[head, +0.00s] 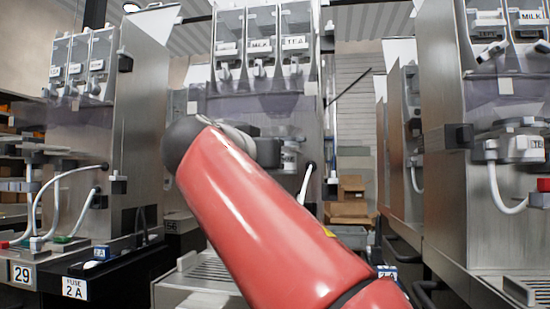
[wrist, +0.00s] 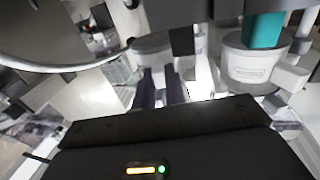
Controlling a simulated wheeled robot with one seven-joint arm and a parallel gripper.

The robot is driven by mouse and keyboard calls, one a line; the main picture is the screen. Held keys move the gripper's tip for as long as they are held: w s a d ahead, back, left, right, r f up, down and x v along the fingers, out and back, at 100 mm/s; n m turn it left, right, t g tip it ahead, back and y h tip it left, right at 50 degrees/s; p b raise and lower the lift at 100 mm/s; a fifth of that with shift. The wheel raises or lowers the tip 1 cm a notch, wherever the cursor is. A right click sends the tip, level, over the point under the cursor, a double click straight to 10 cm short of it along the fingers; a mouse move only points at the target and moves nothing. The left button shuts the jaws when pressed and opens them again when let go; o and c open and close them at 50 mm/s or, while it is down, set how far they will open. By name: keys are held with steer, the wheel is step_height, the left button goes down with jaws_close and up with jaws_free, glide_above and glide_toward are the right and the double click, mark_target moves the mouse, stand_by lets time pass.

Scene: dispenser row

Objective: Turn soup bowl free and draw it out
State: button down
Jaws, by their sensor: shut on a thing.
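My gripper (wrist: 160,84) shows in the wrist view as two dark fingers with a narrow pale part between them. The fingers are shut on this part, just below a pale rounded bowl (wrist: 151,44), which I take for the soup bowl. No label on it is readable, and its upper part is partly hidden. I cannot tell how far it is turned. In the head view my red arm hides the gripper and the held bowl.
To the right in the wrist view is a white labelled bowl (wrist: 250,65) with a teal part (wrist: 263,30) above it, close to my gripper. In the head view, the middle dispenser (head: 262,105) stands ahead, with another dispenser (head: 85,150) left and one (head: 480,210) right. White hoses (head: 60,185) hang at left.

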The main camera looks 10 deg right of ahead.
steer(key=shift+w+d+f, duration=0.2)
steer(key=shift+d+f, duration=0.05)
steer(key=shift+d, duration=0.1)
steer(key=shift+d+b, duration=0.15)
steer(key=shift+b, duration=0.25)
steer(key=shift+s+d+n+t+y+b, duration=0.1)
steer(key=shift+d+n+t+y+b, duration=0.1)
steer(key=shift+n+t+y, duration=0.25)
steer(key=shift+s+d+n+t+y+b, duration=0.15)
steer(key=shift+n+y, duration=0.2)
steer(key=shift+y, duration=0.3)
steer(key=shift+n+y, duration=0.4)
steer(key=shift+y, duration=0.1)
steer(key=shift+s+a+f+b, duration=0.2)
steer(key=shift+s+b, duration=0.1)
steer(key=shift+b, duration=0.2)
steer(key=shift+s+a+b, duration=0.35)
steer(key=shift+s+a, duration=0.3)
steer(key=shift+s, duration=0.15)
